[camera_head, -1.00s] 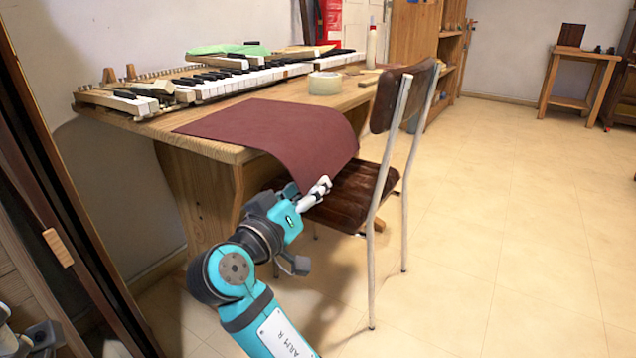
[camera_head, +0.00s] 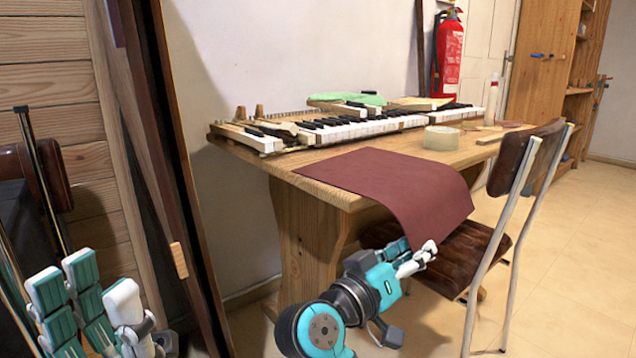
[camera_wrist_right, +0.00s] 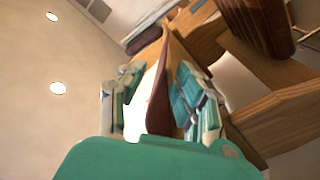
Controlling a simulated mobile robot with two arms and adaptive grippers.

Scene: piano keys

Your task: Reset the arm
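My right gripper (camera_head: 420,258) is beside the table's front edge, at the hanging lower edge of a dark red sheet (camera_head: 388,178). In the right wrist view its fingers (camera_wrist_right: 160,105) are spread apart, with the sheet's edge (camera_wrist_right: 160,95) between them; I see no firm pinch. The sheet lies partly on the wooden table (camera_head: 235,148) and curves down over its front, above the chair seat. My left gripper (camera_head: 95,305) is at the lower left of the head view, fingers upward, apart and empty. Its wrist is out of frame.
A chair (camera_head: 525,170) stands close to my right gripper. Piano keys (camera_head: 350,130), a tape roll (camera_head: 441,138) and a bottle (camera_head: 492,100) are on the table. A dark wooden upright (camera_head: 180,170) stands between my left gripper and the table. Floor at the right is clear.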

